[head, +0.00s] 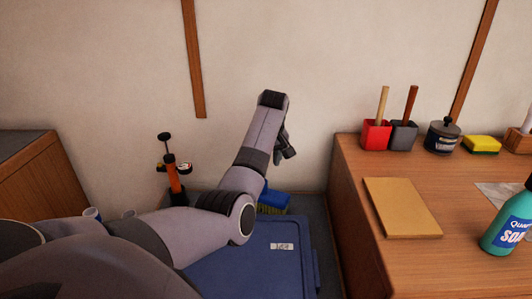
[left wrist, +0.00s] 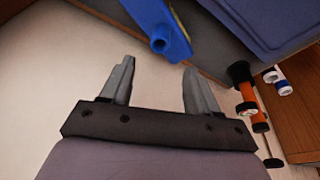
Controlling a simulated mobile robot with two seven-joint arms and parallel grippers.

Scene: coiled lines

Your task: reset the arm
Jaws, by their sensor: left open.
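My left arm (head: 235,195) comes in from the left in the head view, bent at the elbow with its forearm raised in front of the wall. My left gripper (head: 287,148) is partly hidden behind the forearm. In the left wrist view, my left gripper (left wrist: 159,66) has its two fingers spread apart with nothing between them. A blue brush (head: 274,199) lies below the gripper, partly hidden by the arm. Its blue part (left wrist: 158,25) shows beyond the fingertips in the wrist view. My right gripper is in neither view.
A blue lidded bin (head: 265,260) stands below the arm. An orange and black pump-like tool (head: 173,178) stands behind it. The wooden counter (head: 365,265) at right holds a board (head: 401,207), red holder (head: 376,135), grey holder (head: 403,136), dark jar (head: 443,137), yellow sponge (head: 481,144) and green soap bottle (head: 508,228).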

